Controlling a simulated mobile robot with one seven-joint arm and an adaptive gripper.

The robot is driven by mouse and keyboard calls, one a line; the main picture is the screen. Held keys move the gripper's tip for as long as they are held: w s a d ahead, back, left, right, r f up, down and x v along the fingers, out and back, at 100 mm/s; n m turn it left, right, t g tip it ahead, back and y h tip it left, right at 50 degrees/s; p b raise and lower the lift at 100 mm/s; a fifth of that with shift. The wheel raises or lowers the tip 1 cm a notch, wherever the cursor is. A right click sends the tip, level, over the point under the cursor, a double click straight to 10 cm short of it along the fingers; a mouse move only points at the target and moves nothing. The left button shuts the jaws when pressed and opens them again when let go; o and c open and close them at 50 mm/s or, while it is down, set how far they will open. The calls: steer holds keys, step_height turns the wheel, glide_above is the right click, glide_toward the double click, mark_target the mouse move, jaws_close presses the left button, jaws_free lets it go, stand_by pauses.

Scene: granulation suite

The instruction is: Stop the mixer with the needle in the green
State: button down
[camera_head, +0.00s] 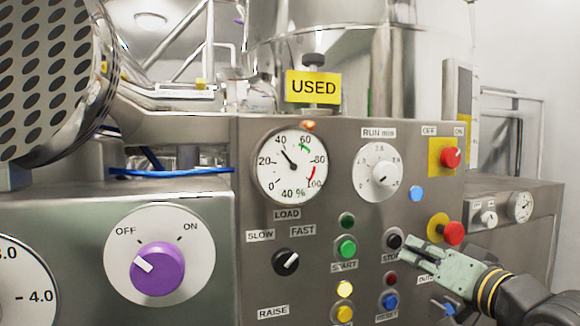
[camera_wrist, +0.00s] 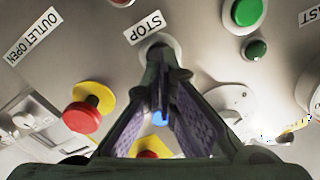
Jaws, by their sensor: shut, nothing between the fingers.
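The load gauge (camera_head: 293,167) has its needle pointing up-left, close to the 40 mark. Its green band lies near 60, clockwise of the needle, and its red band lies between 80 and 100. The black STOP button (camera_head: 394,239) is on the panel below the run-minutes dial, and its rim shows in the wrist view (camera_wrist: 158,42). My gripper (camera_head: 410,246) is shut and empty, its tips right at the STOP button. In the wrist view the fingertips (camera_wrist: 162,72) cover most of the button; whether they touch it I cannot tell. The green START button (camera_head: 346,247) is to the left.
A red knob on a yellow base (camera_head: 453,233) sits just right of my gripper, with another red knob (camera_head: 451,157) above. A blue button (camera_head: 416,193) is above my fingers. Red and blue buttons (camera_head: 389,301) are below. The SLOW/FAST selector (camera_head: 286,262) is farther left.

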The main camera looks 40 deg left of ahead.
steer(key=shift+v, duration=1.9)
